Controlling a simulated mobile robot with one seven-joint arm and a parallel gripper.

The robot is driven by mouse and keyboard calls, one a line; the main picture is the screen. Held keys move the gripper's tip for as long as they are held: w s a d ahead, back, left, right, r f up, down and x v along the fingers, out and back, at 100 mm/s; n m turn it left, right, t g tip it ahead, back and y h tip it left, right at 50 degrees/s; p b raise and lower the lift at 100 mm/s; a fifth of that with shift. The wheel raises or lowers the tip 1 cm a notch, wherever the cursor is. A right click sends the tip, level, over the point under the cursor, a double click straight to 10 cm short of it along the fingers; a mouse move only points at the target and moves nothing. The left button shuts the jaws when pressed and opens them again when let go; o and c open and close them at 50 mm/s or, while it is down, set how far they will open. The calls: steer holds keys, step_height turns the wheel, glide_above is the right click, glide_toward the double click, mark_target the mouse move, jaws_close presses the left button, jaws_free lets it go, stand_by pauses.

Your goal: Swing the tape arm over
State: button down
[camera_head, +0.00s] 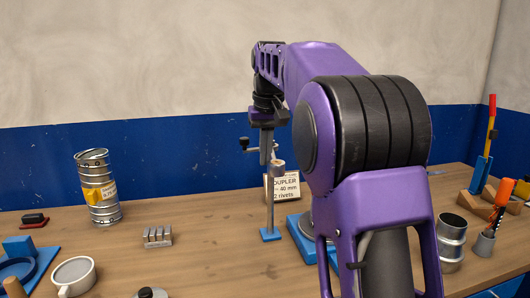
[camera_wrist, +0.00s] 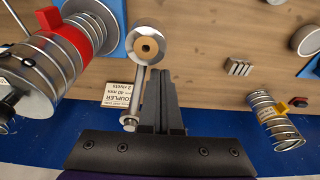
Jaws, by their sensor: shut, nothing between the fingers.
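My gripper (camera_head: 266,150) is shut and empty, pointing down above the bench. In the wrist view its closed fingers (camera_wrist: 161,75) are beside a metal arm. That arm, which I take for the tape arm (camera_wrist: 138,88), runs from a round disc with a tan centre (camera_wrist: 148,43) to a knob-like end near the wall. The fingers are close to its right side; I cannot tell if they touch it. In the head view a slim post (camera_head: 270,205) on a blue base stands below the gripper. Much of the arm is hidden there by my gripper.
A spiral duct with a red band (camera_wrist: 60,40) lies left in the wrist view. A coupler sign (camera_head: 283,188) stands behind the post. A ribbed can with a yellow label (camera_head: 98,190), metal blocks (camera_head: 158,237) and a cup (camera_head: 74,275) stand left. A metal sleeve (camera_head: 451,240) stands right.

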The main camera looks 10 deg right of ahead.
steer(key=d, duration=0.4)
steer(key=shift+s+d+p, duration=0.25)
steer(key=shift+s+p, duration=0.1)
steer(key=shift+s, duration=0.05)
stand_by(0.4)
stand_by(0.5)
step_height(320, 180, up, 9)
steer(key=p, duration=0.2)
stand_by(0.8)
